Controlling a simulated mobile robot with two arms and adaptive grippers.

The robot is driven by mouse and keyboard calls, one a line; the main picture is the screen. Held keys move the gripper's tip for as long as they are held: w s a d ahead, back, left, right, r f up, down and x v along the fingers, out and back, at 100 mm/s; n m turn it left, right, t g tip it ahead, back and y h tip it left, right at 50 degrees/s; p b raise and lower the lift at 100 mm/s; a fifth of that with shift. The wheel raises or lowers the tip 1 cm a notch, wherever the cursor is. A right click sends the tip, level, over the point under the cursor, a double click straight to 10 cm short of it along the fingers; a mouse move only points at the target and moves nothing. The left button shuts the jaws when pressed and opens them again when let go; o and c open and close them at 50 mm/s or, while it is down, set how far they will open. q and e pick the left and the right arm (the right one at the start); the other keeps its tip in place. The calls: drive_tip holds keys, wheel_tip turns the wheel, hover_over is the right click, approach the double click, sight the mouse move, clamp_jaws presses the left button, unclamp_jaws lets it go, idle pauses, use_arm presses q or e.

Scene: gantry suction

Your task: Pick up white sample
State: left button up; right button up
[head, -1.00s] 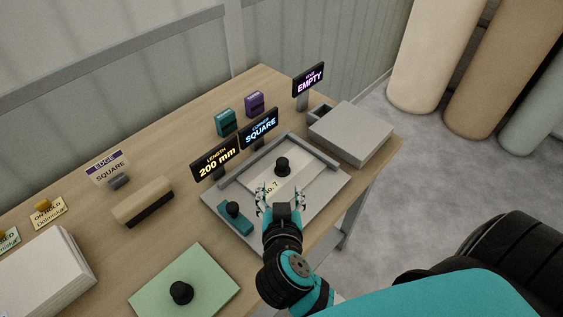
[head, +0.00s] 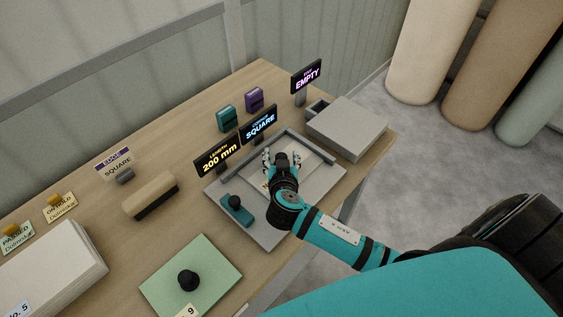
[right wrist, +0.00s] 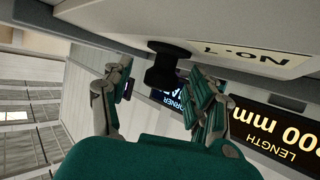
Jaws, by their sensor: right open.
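The white sample (head: 308,163) lies flat on the grey measuring tray (head: 330,186). Its "No. 7" label (right wrist: 255,58) and black knob (right wrist: 166,62) show in the right wrist view. My right gripper (head: 281,160) is over the sample at the knob and hides the knob in the head view. In the right wrist view, the open fingers (right wrist: 160,92) stand on either side of the knob, with gaps visible, so it is not gripped. My left gripper is not in view.
A teal block with a black knob (head: 237,209) sits at the tray's left. Signs "200 mm" (head: 218,156) and "SQUARE" (head: 259,125) stand behind it. A grey box (head: 346,125) is to the right, a green sample (head: 215,262) to the front left.

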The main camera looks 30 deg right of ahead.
drive_tip(key=shift+w+d+f, duration=0.1)
drive_tip(key=shift+w+f, duration=0.05)
drive_tip(key=shift+w, duration=0.1)
drive_tip(key=shift+c, duration=0.4)
clamp_jaws()
